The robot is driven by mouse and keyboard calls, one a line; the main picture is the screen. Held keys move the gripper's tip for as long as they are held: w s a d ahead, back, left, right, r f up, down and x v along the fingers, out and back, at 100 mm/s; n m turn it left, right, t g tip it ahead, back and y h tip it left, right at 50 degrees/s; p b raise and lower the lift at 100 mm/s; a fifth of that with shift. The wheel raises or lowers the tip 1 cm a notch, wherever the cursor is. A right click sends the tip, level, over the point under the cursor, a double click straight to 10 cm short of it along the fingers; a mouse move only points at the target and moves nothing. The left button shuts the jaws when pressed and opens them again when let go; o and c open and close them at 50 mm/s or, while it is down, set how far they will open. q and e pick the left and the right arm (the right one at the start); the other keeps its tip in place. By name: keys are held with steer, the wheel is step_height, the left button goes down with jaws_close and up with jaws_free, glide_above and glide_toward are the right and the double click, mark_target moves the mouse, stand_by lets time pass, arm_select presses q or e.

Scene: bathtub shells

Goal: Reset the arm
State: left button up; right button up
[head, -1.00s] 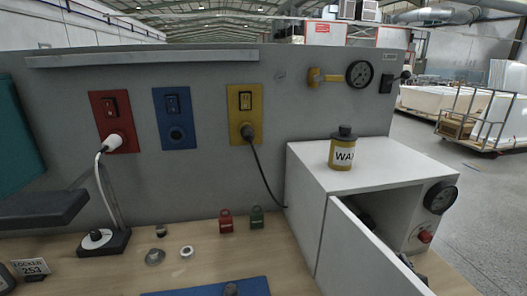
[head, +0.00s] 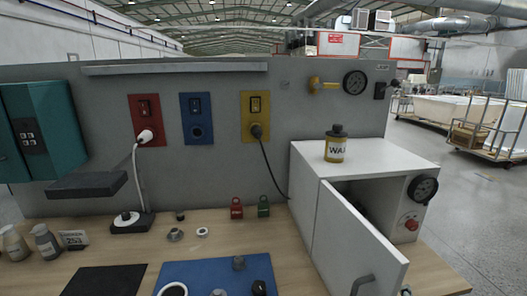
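Neither of my arms nor either gripper shows in the head view. The wooden workbench (head: 230,248) stands in front of me with a grey back panel (head: 225,105). At the right of the bench is a white cabinet (head: 372,160) with its door (head: 352,248) standing open. A yellow wax can (head: 335,146) stands upright on top of the cabinet. The cabinet's inside is mostly dark and partly hidden by the door.
A blue mat (head: 205,277) with small parts and a black mat (head: 103,281) lie at the front. Red (head: 237,208) and green (head: 264,206) padlocks stand near the panel. A grey shelf (head: 86,186) and a teal locker (head: 42,130) are at left.

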steer(key=s+a+f+m+g+y, duration=0.5)
steer(key=s+a+f+m+g, duration=0.6)
steer(key=m, duration=0.8)
steer(key=s+d+f+m, duration=0.1)
steer(key=s+f, duration=0.2)
steer(key=f, duration=1.2)
steer(key=s+f, duration=0.3)
steer(key=f, duration=1.2)
arm_select(q)
steer(key=shift+s, duration=0.8)
arm_select(e)
steer(key=s+d+f, duration=0.1)
steer(key=s+f, duration=1.3)
steer(key=s, duration=0.3)
steer(key=shift+s+d+g+y, duration=0.2)
steer(key=shift+s+g+y, duration=0.2)
